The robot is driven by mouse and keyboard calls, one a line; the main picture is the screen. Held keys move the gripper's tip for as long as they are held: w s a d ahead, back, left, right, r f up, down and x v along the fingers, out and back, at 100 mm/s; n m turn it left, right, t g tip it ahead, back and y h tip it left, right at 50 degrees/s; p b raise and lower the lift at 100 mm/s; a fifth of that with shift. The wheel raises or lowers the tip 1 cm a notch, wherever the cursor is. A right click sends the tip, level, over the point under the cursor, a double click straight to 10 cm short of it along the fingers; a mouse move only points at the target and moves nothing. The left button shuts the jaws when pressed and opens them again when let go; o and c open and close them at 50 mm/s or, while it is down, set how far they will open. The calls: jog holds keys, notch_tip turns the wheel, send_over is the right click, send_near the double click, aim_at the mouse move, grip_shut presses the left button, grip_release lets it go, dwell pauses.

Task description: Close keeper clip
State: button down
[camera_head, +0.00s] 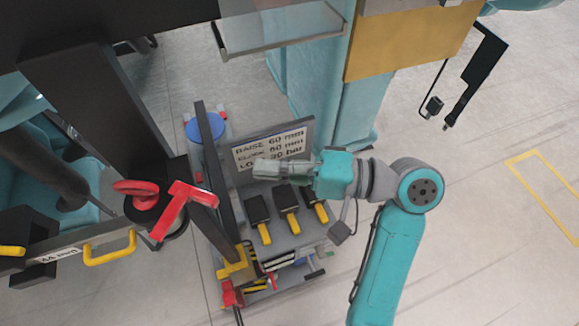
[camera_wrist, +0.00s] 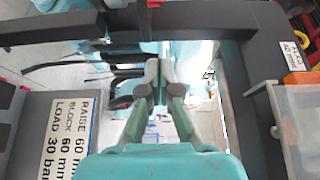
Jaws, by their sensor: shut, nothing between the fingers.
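My gripper (camera_head: 262,168) is shut and empty in the head view, pointing left above a bench in front of the sign board. In the wrist view its fingertips (camera_wrist: 158,70) are together, below a dark horizontal bar (camera_wrist: 180,28). I cannot single out the keeper clip for certain in either view. A red bent lever (camera_head: 180,205) and a round red knob (camera_head: 135,192) stand left of my gripper, apart from it. A small red part (camera_wrist: 153,3) shows at the top edge of the wrist view.
A sign board (camera_head: 270,150) stands behind several black blocks with yellow handles (camera_head: 290,222). A dark upright bar (camera_head: 218,170) lies between my gripper and the red lever. A yellow handle (camera_head: 110,252) is at lower left. Open floor (camera_head: 490,240) lies right.

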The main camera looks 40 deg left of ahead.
jog(key=s+a, duration=0.2)
jog(key=s, duration=0.4)
jog(key=shift+s+a, duration=0.15)
jog(key=shift+s, duration=0.05)
dwell(0.4)
